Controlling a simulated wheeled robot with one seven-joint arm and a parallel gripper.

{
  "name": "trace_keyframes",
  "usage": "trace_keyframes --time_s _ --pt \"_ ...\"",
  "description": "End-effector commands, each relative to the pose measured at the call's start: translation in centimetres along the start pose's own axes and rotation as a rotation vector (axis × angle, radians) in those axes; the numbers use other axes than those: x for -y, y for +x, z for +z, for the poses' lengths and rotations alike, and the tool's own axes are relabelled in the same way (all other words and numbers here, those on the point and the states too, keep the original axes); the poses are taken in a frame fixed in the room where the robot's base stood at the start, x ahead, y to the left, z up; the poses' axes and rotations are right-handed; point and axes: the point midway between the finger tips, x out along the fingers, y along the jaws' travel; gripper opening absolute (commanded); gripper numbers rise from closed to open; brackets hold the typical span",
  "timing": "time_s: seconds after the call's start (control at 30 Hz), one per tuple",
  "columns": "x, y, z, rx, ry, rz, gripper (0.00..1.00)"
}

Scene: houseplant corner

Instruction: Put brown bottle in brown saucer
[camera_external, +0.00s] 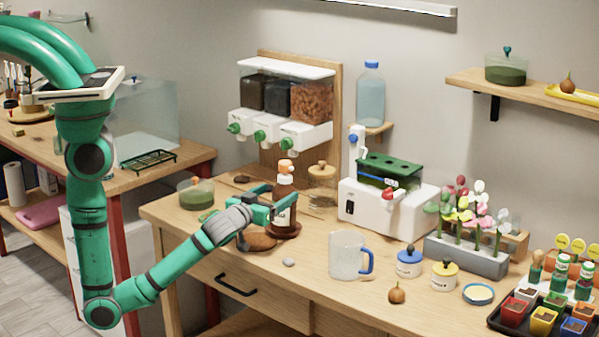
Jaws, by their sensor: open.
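The brown bottle (284,212) has a white label and an orange and white pump-like top. It stands upright, and its foot appears to be in the brown saucer (294,233), a small dark reddish-brown dish on the wooden table. My gripper (280,198) is open, with its fingers at the bottle's upper body, one on the far side and one on the near side. Whether either finger touches the bottle cannot be told. The fingers hide part of the bottle.
A glass jar (322,186) stands behind the bottle, and a green-filled bowl (196,195) is to the left. A clear mug (347,256) and a pebble (289,262) are in front. The table's front left is clear.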

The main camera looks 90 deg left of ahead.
Motion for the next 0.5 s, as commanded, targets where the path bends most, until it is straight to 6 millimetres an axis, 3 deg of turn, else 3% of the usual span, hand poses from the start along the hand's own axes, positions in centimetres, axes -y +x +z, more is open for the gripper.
trace_keyframes --time_s 0.2,0.5 --pt "-0.1 -3.1 0.1 0.001 0.0 0.002 0.73" --pt "0.0 -4.1 0.0 0.0 -0.001 0.0 0.73"
